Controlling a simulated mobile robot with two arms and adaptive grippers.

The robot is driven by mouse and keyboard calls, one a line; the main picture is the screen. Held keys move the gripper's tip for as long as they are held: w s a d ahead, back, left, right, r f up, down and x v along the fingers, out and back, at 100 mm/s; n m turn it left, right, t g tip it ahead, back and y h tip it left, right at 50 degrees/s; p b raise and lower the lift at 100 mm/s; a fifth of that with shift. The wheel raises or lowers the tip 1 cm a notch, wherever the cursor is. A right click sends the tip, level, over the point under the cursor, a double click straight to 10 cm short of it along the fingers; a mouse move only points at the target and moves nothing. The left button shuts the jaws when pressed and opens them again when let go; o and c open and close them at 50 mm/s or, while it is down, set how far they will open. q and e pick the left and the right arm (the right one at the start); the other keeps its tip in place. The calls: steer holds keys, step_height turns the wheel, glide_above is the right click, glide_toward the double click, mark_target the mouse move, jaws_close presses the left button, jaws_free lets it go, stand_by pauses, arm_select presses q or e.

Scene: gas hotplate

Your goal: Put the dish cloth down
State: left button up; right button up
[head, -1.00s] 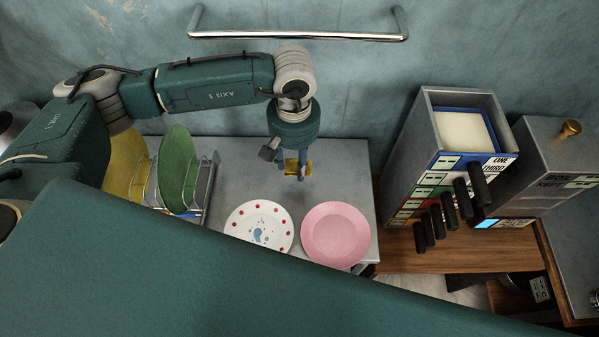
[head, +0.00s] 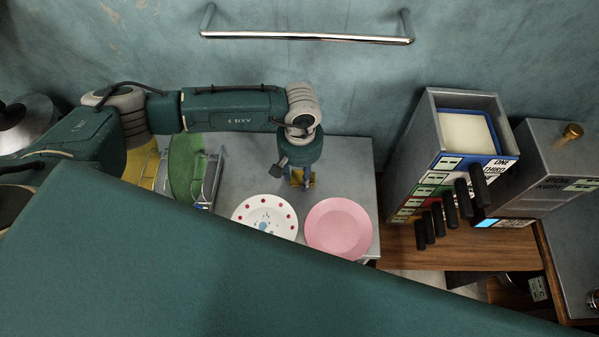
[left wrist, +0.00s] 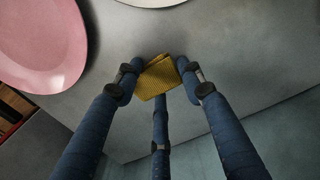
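The dish cloth is a small folded yellow piece. In the left wrist view the cloth (left wrist: 158,77) sits between the fingertips of my left gripper (left wrist: 160,80), which is shut on it. In the head view the cloth (head: 294,178) shows at the fingertips of the left gripper (head: 302,182), which points down over the grey worktop (head: 347,172), behind the plates. The cloth is low over the worktop; I cannot tell whether it touches. My right gripper is not in view.
A spotted white plate (head: 265,217) and a pink plate (head: 338,228) lie in front of the gripper. A rack with a green plate (head: 185,168) stands at left. A tall box with black handles (head: 436,150) stands at right. A rail (head: 305,38) is on the wall.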

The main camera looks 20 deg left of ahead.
mark_target(300, 175)
arm_select(q)
steer(key=o, duration=0.3)
steer(key=shift+o, duration=0.2)
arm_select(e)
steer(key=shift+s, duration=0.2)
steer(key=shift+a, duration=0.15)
arm_select(q)
steer(key=shift+r, duration=0.15)
steer(key=shift+w+r, duration=0.1)
steer(key=shift+r, duration=0.15)
step_height(300, 175, up, 12)
steer(key=b, duration=0.3)
steer(key=shift+f+b, duration=0.25)
steer(key=shift+b, duration=0.05)
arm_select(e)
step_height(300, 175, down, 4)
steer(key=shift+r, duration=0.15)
